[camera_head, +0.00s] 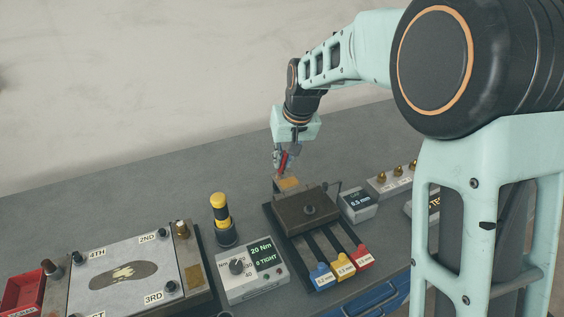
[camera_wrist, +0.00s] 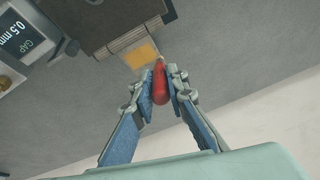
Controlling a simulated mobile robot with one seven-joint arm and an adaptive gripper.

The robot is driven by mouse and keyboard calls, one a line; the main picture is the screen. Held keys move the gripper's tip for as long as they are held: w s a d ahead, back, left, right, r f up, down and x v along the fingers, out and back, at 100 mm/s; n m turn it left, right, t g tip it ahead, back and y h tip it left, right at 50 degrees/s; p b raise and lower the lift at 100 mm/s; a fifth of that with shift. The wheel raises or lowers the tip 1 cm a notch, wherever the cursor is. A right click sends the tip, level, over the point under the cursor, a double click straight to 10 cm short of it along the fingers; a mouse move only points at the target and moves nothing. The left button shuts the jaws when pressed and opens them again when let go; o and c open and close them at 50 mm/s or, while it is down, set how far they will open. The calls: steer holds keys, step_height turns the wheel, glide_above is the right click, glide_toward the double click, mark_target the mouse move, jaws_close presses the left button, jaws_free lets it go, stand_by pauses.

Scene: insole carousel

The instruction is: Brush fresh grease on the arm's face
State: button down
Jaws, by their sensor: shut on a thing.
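My gripper (camera_head: 283,160) is shut on a red-handled tool (camera_wrist: 160,86), probably the brush; its red handle (camera_head: 283,161) also shows in the head view. It points down just behind a dark metal block (camera_head: 307,209). A hinged plate with an amber-yellow patch (camera_wrist: 142,54) sticks out of the block's back edge; this patch (camera_head: 288,183) also shows in the head view. I take it to be the arm's face. The tool's tip is close to the patch, but I cannot tell whether they touch. The bristles are hidden or too small to see.
A gap display (camera_head: 358,204) reading 0.5 mm stands right of the block. Blue, yellow and red tabs (camera_head: 343,266) lie in front. A torque box (camera_head: 250,270), a yellow-black driver (camera_head: 221,215) and a plate with an insole shape (camera_head: 110,290) are to the left. The bench behind is clear.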

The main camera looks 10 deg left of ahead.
step_height(320, 180, up, 5)
steer(key=p, duration=0.3)
steer(key=shift+a+r, duration=0.1)
steer(key=shift+r, duration=0.05)
steer(key=shift+s, duration=0.1)
stand_by(0.4)
